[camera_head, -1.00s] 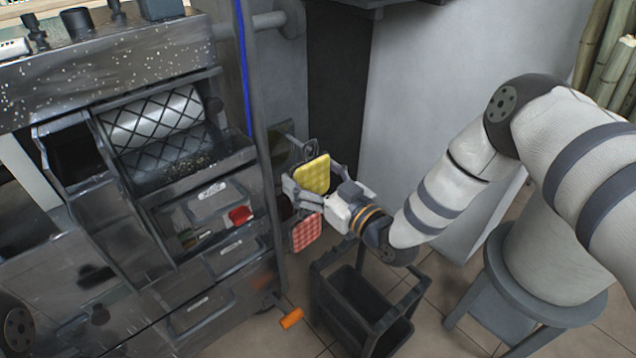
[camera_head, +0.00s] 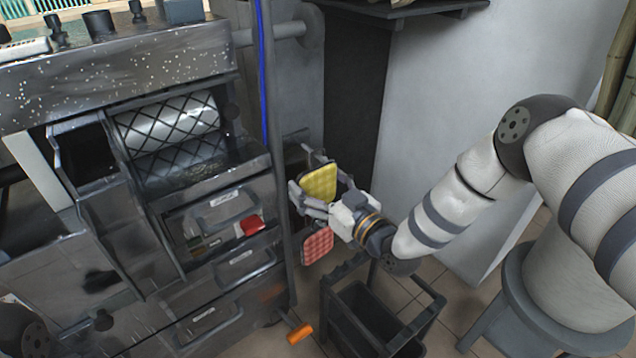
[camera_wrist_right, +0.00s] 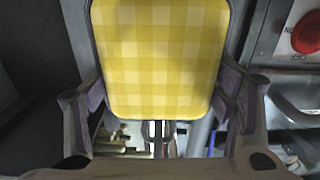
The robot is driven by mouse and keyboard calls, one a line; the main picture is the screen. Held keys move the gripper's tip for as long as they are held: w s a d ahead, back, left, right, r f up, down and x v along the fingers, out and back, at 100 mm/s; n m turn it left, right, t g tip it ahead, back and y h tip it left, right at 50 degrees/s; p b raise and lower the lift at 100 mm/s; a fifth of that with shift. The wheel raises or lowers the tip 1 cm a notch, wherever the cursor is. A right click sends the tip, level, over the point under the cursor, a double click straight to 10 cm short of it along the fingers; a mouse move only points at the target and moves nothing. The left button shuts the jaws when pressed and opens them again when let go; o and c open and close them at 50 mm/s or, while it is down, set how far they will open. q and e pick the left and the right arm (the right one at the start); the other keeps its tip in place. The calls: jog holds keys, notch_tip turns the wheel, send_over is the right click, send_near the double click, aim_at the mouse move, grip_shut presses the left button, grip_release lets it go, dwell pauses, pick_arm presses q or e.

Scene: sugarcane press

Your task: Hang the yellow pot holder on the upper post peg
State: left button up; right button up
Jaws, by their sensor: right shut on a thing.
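The yellow checked pot holder (camera_head: 320,183) is upright in my right gripper (camera_head: 312,198), beside the dark upright post (camera_head: 287,190) of the press. In the right wrist view the pot holder (camera_wrist_right: 160,55) fills the upper middle, with the fingers of my right gripper (camera_wrist_right: 160,108) at its two sides. The gripper is shut on it. A red checked pot holder (camera_head: 317,245) hangs lower, just under the gripper. The upper peg cannot be made out; the pot holder and gripper cover that area. My left gripper is out of view.
The press cabinet with its drawers (camera_head: 240,262) stands left of the post, with a blue hose (camera_head: 262,75) running down it. A black open bin (camera_head: 372,318) stands below my right arm. An orange piece (camera_head: 299,334) shows near the floor. A dark shelf (camera_head: 410,12) is above.

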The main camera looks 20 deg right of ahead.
jog(key=o, duration=1.2)
jog(key=shift+c, duration=0.2)
